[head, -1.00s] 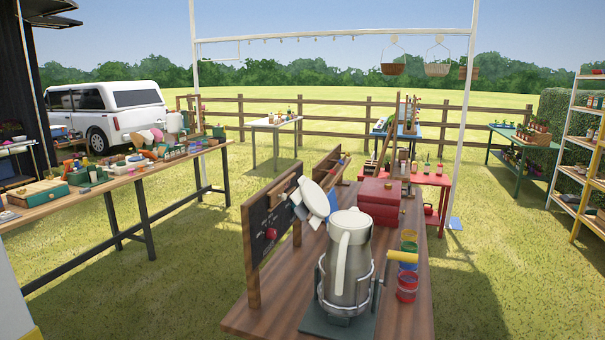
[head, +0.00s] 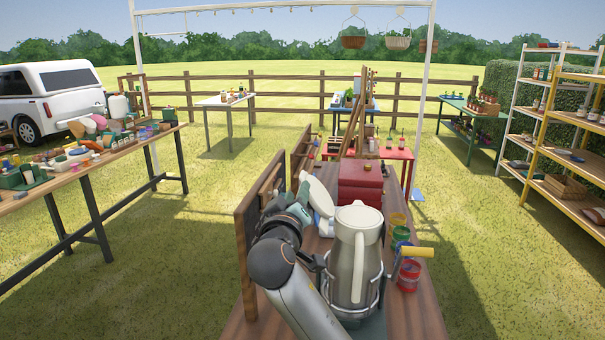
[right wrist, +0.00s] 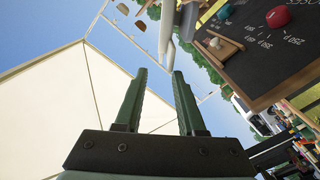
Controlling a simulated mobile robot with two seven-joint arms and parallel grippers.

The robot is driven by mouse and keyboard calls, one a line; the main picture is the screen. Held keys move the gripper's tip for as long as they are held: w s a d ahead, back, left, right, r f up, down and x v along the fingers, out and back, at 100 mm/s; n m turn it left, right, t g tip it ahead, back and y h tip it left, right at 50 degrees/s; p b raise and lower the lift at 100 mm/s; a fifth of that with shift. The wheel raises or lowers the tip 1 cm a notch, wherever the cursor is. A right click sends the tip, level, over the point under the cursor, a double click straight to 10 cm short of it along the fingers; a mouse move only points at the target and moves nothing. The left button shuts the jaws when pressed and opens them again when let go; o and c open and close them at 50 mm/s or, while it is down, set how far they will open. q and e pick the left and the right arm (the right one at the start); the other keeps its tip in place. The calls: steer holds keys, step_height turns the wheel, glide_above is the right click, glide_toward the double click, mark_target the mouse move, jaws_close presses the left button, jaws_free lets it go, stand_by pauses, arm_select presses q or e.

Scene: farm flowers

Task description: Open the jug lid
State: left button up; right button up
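The jug (head: 352,265) is a metal pitcher with a cream top (head: 359,216) and cream handle. It stands upright in a wire holder on the wooden table. From this angle I cannot tell whether its lid is open or shut. My right gripper (head: 303,196) is left of and behind the jug top, beside a white rounded piece (head: 320,196), and its arm partly covers the view there. In the right wrist view the fingers (right wrist: 158,98) are apart with nothing between them. My left gripper is not in view.
A chalkboard (head: 248,225) stands close on the left of my right arm; it also shows in the right wrist view (right wrist: 270,60). A red box (head: 360,183) is behind the jug. Several colored cups (head: 409,272) and a yellow handle (head: 416,252) are at its right.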

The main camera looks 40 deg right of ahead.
mark_target(302, 173)
steer(key=p+x, duration=0.2)
steer(key=x, duration=0.8)
steer(key=shift+w, duration=0.15)
jaws_close()
steer(key=shift+f, duration=0.2)
stand_by(0.8)
